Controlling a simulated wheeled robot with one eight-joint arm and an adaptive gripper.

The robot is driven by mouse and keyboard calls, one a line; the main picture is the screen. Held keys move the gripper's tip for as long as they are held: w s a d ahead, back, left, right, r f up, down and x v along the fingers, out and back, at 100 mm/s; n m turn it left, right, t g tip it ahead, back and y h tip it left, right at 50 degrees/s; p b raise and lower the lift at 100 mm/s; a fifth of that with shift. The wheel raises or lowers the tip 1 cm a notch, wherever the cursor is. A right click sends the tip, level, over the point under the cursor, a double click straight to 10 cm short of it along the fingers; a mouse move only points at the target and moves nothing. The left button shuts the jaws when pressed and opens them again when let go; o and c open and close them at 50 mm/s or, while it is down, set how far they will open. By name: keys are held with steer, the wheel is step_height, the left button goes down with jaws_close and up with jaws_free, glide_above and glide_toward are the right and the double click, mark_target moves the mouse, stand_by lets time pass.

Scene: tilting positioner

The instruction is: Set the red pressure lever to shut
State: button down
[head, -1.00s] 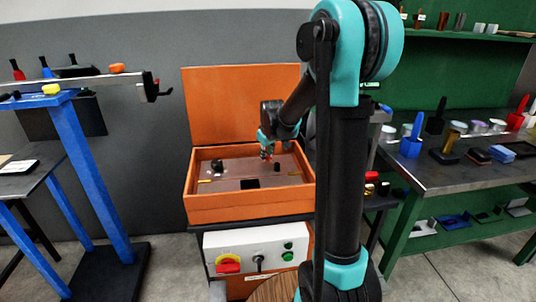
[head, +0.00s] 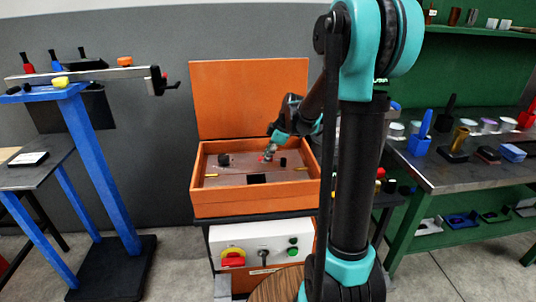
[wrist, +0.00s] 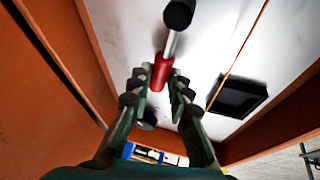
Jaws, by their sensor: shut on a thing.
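The red pressure lever shows in the wrist view as a red sleeve (wrist: 161,72) on a bright metal rod that runs up to a black round end. My gripper (wrist: 160,78) has its two fingers on either side of the red sleeve, shut on it. In the head view my gripper (head: 268,154) reaches down into the open orange cabinet (head: 255,207), with a small bit of red at its tip. Most of the lever is hidden there by the gripper and is too small to judge its angle.
The cabinet's raised orange lid (head: 250,95) stands behind. A black knob (head: 224,160) and a dark rectangle (head: 257,179) are on its panel. A control box (head: 262,246) is below. A blue stand (head: 95,160) is left, a workbench (head: 450,180) right.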

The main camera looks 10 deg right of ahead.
steer(key=shift+s+n+g+y, duration=0.35)
steer(key=shift+s+n, duration=0.2)
steer(key=shift+n, duration=0.55)
steer(key=shift+s, duration=0.1)
steer(key=c, duration=1.4)
jaws_free()
steer(key=v, duration=1.2)
steer(key=shift+a, duration=0.1)
